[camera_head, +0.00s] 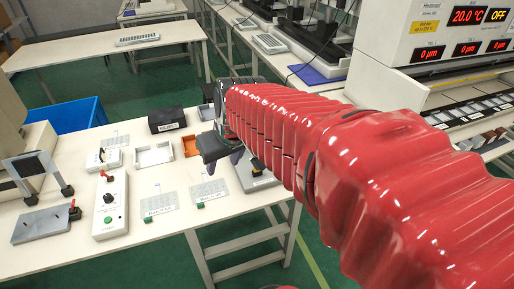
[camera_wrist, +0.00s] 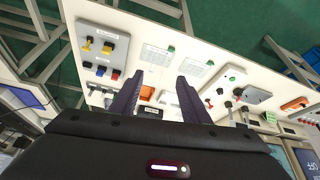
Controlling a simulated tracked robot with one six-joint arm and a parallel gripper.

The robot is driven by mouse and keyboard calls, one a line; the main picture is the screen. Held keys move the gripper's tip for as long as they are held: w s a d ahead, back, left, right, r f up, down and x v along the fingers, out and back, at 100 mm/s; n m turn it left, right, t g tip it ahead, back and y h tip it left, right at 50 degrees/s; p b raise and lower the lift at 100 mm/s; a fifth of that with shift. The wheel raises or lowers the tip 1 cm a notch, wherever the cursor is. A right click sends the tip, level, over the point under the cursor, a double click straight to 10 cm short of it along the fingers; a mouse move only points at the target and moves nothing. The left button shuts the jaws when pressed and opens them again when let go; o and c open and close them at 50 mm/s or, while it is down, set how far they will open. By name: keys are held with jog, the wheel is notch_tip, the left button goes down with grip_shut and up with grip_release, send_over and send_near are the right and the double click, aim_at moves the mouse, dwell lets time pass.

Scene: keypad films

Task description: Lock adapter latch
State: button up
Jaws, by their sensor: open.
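The adapter latch cannot be told for sure. A grey plate (camera_head: 38,226) with a small red-and-black lever (camera_head: 74,209) at its right corner lies at the table's left in the head view. Behind it a tilted frame with a black square (camera_head: 29,166) stands between black-tipped posts. A grey plate (camera_wrist: 256,95) also shows at the right in the wrist view. My gripper (camera_head: 212,145) is over the right part of the table, well right of the plate and lever. In the wrist view its two dark fingers (camera_wrist: 159,77) are apart with nothing held between them.
A white control box (camera_head: 109,205) with a red-topped lever and green button stands right of the plate. White trays (camera_head: 153,155), an orange tray (camera_head: 190,146) and a black box (camera_head: 166,119) lie farther back. A grey panel (camera_wrist: 117,43) with coloured switches is partly hidden by my arm in the head view.

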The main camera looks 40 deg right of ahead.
jog(key=w+d+f, duration=0.2)
jog(key=d+f, duration=0.2)
jog(key=d, duration=0.5)
jog(key=w+d+f+m, duration=0.1)
jog(key=w+d+f, duration=0.2)
jog(key=d, duration=0.6)
jog(key=w+d+f+m+g, duration=0.1)
jog(key=w+d+f, duration=0.2)
jog(key=d+f, duration=0.3)
jog(key=d, duration=0.3)
jog(key=shift+w+h, duration=0.25)
jog(key=shift+h, duration=0.15)
jog(key=x, duration=1.3)
jog(key=shift+w+d+f, duration=0.15)
jog(key=shift+w+f, duration=0.05)
jog(key=shift+f, duration=0.1)
jog(key=shift+c, duration=0.7)
jog(key=c, duration=0.9)
